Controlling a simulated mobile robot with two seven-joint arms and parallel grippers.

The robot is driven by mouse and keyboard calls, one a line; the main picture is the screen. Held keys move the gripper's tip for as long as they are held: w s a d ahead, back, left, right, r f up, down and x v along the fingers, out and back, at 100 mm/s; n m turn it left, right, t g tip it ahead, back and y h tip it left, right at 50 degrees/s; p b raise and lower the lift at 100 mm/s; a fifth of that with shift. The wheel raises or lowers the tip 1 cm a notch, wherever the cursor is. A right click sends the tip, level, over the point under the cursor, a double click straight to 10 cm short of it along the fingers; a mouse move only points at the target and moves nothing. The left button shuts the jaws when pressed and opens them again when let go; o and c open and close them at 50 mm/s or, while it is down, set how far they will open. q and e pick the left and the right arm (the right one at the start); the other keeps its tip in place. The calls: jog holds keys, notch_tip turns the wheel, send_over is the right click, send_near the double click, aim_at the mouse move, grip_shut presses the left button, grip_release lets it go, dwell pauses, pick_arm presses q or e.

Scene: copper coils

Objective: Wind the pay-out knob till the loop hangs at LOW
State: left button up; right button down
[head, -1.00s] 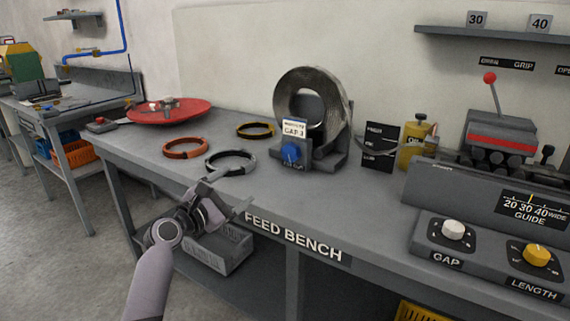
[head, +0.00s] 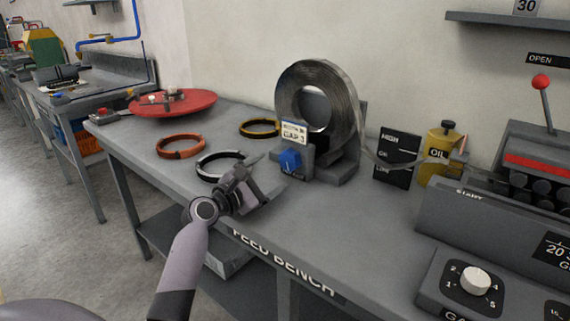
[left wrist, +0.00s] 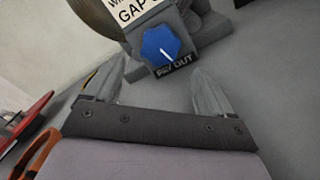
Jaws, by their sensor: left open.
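The blue pay-out knob (head: 290,160) sits on the front of the grey coil stand, below a white label. In the left wrist view the knob (left wrist: 161,45) has a white pointer line, and a PAY OUT plate (left wrist: 175,66) lies under it. The coil (head: 316,92) stands upright behind it. Its strip forms a loop (head: 378,157) in front of the black HIGH/LOW board (head: 397,158); the LOW mark is too small to read. My left gripper (head: 262,178) is open and empty, in front of the knob and apart from it. My right gripper is out of view.
Orange (head: 181,146), black-and-white (head: 222,165) and yellow (head: 259,128) rings lie on the bench (head: 330,220), left of the stand. A red disc (head: 172,104) is farther left. A yellow oil can (head: 441,153) and the feeder machine (head: 490,215) stand at right.

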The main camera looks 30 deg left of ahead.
aim_at(286, 163)
pick_arm(q)
jog(key=shift+w+d+b, duration=0.15)
jog(key=shift+w, duration=1.3)
jog(key=shift+w+d+b, duration=0.1)
jog(key=shift+w+b, duration=0.05)
jog(key=shift+w, duration=1.3)
jog(key=c, duration=1.1)
